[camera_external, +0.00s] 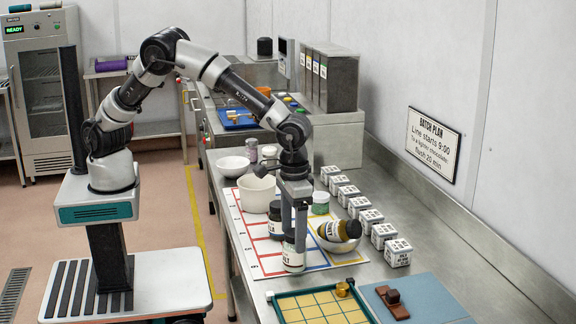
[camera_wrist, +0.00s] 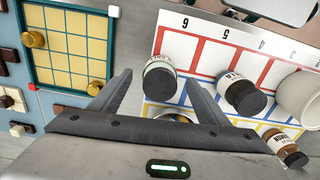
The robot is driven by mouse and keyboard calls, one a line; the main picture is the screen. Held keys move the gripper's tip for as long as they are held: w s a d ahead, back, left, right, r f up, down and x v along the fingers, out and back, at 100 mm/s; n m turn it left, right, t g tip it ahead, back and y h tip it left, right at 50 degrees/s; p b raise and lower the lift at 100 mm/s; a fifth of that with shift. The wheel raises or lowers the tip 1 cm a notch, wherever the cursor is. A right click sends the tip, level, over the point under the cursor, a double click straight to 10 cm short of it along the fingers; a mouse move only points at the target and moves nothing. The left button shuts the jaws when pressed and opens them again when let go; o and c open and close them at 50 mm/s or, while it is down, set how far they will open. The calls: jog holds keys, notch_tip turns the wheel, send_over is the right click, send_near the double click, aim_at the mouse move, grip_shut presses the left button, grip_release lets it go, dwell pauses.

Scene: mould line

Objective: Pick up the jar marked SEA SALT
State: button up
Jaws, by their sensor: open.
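A jar with a white label and dark lid (camera_external: 293,262) stands upright at the near end of the printed mat. Its label seems to end in "LT"; the rest is too small to read. My gripper (camera_external: 293,236) is open, pointing down just over this jar. In the wrist view the pale-labelled jar (camera_wrist: 160,80) shows between the tips of my open gripper (camera_wrist: 158,78). I cannot tell whether the fingers touch it. A second dark-lidded jar (camera_external: 276,228) stands just behind; it also shows in the wrist view (camera_wrist: 238,94).
A gridded tray (camera_external: 277,308) lies in front. Several white boxes (camera_external: 384,234) line the right side.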

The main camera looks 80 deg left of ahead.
jog(key=shift+w+f, duration=0.15)
jog(key=shift+f, duration=2.7)
jog(key=c, duration=1.3)
